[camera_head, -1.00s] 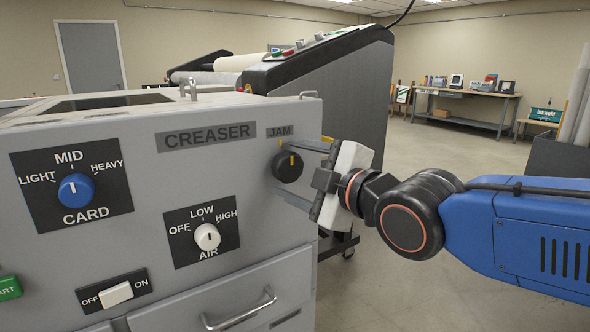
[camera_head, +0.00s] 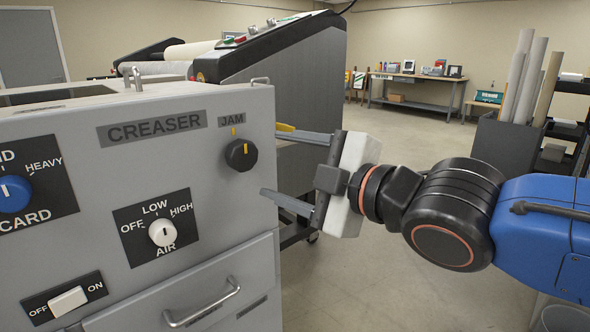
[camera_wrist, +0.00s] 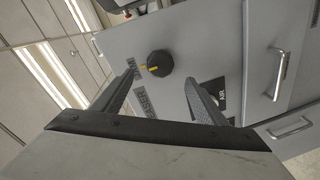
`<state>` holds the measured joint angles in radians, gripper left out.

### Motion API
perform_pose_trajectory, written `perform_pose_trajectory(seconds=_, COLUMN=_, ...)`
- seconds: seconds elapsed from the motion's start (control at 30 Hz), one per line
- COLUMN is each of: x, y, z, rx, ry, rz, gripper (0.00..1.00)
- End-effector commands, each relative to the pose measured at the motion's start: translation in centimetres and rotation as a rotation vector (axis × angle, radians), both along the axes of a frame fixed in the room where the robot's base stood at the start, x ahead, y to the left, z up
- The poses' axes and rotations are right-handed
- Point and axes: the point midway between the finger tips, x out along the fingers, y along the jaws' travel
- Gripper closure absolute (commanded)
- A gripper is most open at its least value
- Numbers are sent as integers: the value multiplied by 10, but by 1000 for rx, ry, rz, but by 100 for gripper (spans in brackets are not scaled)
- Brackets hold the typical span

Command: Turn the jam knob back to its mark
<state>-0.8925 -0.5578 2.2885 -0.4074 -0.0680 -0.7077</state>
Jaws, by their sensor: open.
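The jam knob (camera_head: 241,155) is a round black knob under the JAM label (camera_head: 232,120) on the grey creaser's front panel. A yellow mark (camera_head: 233,132) is on the panel just above it.
The AIR knob (camera_head: 163,233), the blue CARD knob (camera_head: 13,194) and a white on/off switch (camera_head: 68,301) are on the same panel. A drawer handle (camera_head: 203,306) sticks out below. A large machine (camera_head: 265,100) stands behind; open floor lies right.

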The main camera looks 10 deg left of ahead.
Motion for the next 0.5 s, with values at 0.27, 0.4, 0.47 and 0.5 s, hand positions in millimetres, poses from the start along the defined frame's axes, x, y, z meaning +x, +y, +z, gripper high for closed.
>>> perform_pose_trajectory(seconds=0.27, x=-10, y=-13, z=1, rx=-2, ry=-1, rz=1, gripper=34)
perform_pose_trajectory(seconds=0.4, x=-13, y=-17, z=1, rx=-3, ry=-1, rz=-1, gripper=34)
perform_pose_trajectory(seconds=0.47, x=-14, y=-18, z=1, rx=-1, ry=0, rz=-2, gripper=34)
perform_pose_trajectory(seconds=0.5, x=-15, y=-19, z=2, rx=-2, ry=-1, rz=-2, gripper=34)
